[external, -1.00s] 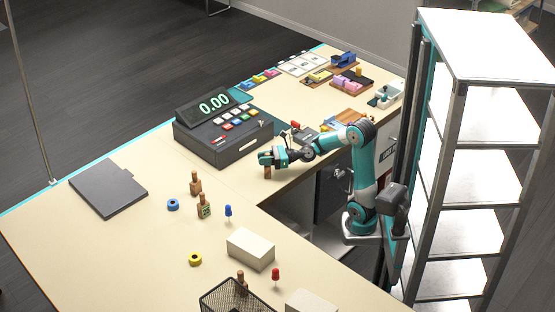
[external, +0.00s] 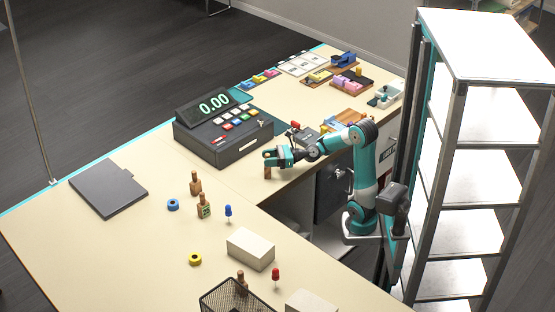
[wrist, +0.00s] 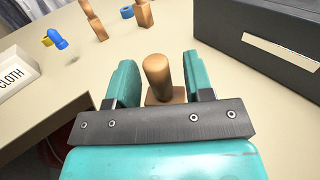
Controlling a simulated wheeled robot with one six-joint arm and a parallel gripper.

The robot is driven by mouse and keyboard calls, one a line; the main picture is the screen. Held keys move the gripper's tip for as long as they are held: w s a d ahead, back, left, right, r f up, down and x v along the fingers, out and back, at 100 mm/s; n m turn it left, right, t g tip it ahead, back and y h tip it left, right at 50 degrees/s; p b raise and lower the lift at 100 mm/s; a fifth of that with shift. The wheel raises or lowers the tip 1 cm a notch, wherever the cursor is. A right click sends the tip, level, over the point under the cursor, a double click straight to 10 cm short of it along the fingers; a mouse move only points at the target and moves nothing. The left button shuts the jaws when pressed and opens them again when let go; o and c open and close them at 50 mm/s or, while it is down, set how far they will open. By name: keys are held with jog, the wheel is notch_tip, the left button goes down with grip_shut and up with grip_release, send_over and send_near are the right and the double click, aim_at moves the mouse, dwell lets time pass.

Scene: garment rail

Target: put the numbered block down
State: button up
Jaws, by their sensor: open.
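A wooden block with a round knob handle (wrist: 157,78) stands upright on the counter between the fingers of my gripper (wrist: 160,66). No number shows on its visible faces. The fingers are open, with a gap visible on each side of the handle. In the external view my gripper (external: 270,158) is low over the counter, in front of the cash register, and the lower part of the block (external: 267,173) shows beneath it.
The cash register (external: 222,137) is close behind my gripper. Two similar wooden pieces (external: 195,184) (external: 204,208), a blue pin (external: 228,212) and a white box (external: 250,248) stand to the left and front. Bare counter (external: 235,188) lies between.

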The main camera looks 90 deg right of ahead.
jog(key=shift+s+d, duration=0.2)
jog(key=shift+s, duration=1.2)
jog(key=shift+s+d, duration=0.2)
jog(key=shift+s, duration=1.15)
jog(key=shift+o, duration=0.6)
